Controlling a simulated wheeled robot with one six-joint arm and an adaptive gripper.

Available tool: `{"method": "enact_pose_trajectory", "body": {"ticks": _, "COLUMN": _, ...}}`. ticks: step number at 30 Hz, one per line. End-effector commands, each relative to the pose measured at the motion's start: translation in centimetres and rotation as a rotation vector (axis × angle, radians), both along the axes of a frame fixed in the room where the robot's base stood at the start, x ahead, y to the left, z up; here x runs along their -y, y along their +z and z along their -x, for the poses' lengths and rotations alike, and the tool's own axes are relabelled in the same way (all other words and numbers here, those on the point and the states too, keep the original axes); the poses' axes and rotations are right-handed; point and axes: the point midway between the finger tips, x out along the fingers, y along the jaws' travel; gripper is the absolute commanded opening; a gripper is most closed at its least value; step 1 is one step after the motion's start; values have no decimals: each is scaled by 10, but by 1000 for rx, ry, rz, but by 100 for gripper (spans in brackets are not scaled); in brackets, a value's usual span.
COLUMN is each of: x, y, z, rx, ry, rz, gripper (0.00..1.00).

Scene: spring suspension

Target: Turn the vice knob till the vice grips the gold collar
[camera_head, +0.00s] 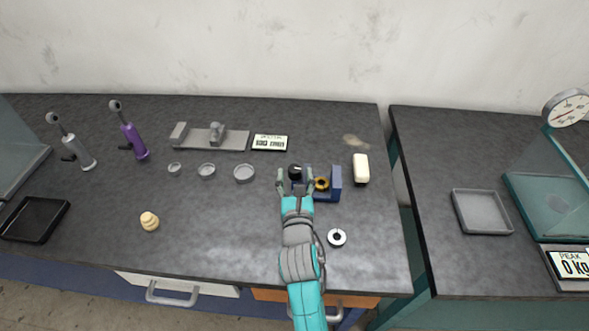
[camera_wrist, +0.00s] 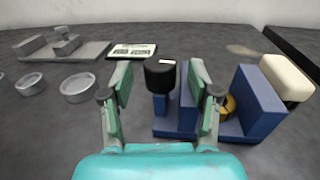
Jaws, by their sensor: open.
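The blue vice (camera_head: 334,182) stands at the right of the middle of the dark bench, and it also shows in the wrist view (camera_wrist: 254,98). Its black knob (camera_head: 295,171) has a small white mark and sits at the vice's left end (camera_wrist: 160,74). The gold collar (camera_head: 321,183) is between the vice's blocks, and in the wrist view it is partly hidden behind my right finger (camera_wrist: 228,106). My gripper (camera_head: 295,180) is open, with one finger on each side of the knob. I cannot tell whether the fingers touch it.
A cream block (camera_head: 361,168) stands just right of the vice, and a white ring (camera_head: 337,237) lies in front. Several shallow grey dishes (camera_head: 244,173), a grey fixture (camera_head: 225,138) and a display (camera_head: 270,142) are to the left. A gap (camera_head: 396,170) separates the right bench.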

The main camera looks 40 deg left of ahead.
Motion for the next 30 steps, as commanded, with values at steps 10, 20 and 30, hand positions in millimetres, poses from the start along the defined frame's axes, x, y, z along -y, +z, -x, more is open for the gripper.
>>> {"method": "enact_pose_trajectory", "body": {"ticks": 10, "x": -15, "y": 0, "z": -19, "rx": 0, "ry": 0, "rz": 0, "gripper": 61}}
{"method": "enact_pose_trajectory", "body": {"ticks": 20, "x": -15, "y": 0, "z": -19, "rx": 0, "ry": 0, "rz": 0, "gripper": 39}}
{"method": "enact_pose_trajectory", "body": {"ticks": 30, "x": -16, "y": -1, "z": -19, "rx": -1, "ry": -4, "rz": 1, "gripper": 0}}
